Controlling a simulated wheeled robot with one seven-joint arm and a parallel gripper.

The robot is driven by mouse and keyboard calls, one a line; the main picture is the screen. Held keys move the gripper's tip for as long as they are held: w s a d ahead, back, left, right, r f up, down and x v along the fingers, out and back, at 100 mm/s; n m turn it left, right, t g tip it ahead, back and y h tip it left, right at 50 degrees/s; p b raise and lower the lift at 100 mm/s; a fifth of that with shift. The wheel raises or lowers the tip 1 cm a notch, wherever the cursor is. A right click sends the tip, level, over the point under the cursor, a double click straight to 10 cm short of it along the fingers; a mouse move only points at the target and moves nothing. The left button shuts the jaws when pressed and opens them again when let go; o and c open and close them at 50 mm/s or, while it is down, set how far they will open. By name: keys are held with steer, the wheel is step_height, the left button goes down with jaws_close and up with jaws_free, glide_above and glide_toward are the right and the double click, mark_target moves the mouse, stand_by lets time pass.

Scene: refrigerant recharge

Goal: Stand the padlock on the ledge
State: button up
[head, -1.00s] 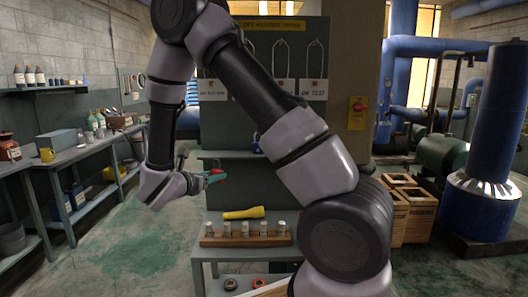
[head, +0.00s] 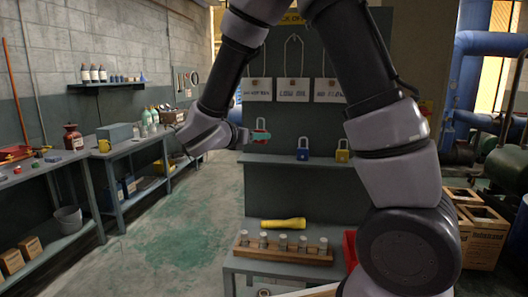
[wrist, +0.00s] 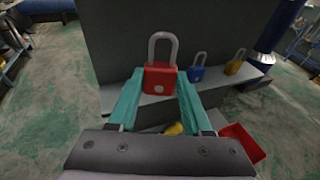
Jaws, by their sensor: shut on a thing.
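My gripper (head: 262,140) is shut on a red padlock (head: 261,125), which is upright with its shackle up. In the head view they are at the left end of the grey ledge (head: 320,162), slightly above its level. In the wrist view the red padlock (wrist: 160,79) sits between the teal fingers, in front of the panel and the ledge (wrist: 216,88). Whether its base touches the ledge is hidden by the fingers. A blue padlock (head: 302,153) and a yellow padlock (head: 342,154) stand on the ledge to the right.
Tags (head: 295,90) hang on the panel above the ledge. Below is a bench with a yellow flashlight (head: 283,224) and a wooden rack (head: 282,250) of metal cylinders. A red bin (wrist: 243,141) shows low at right in the wrist view. The ledge's left part looks clear.

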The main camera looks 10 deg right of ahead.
glide_above(262, 160)
steer(key=f, duration=0.2)
steer(key=shift+a+f, duration=0.2)
steer(key=shift+f, duration=0.1)
steer(key=shift+w+d+f, duration=0.1)
steer(key=shift+w+f, duration=0.05)
steer(key=shift+f, duration=2.05)
steer(key=shift+f, duration=0.2)
steer(key=o, duration=1.2)
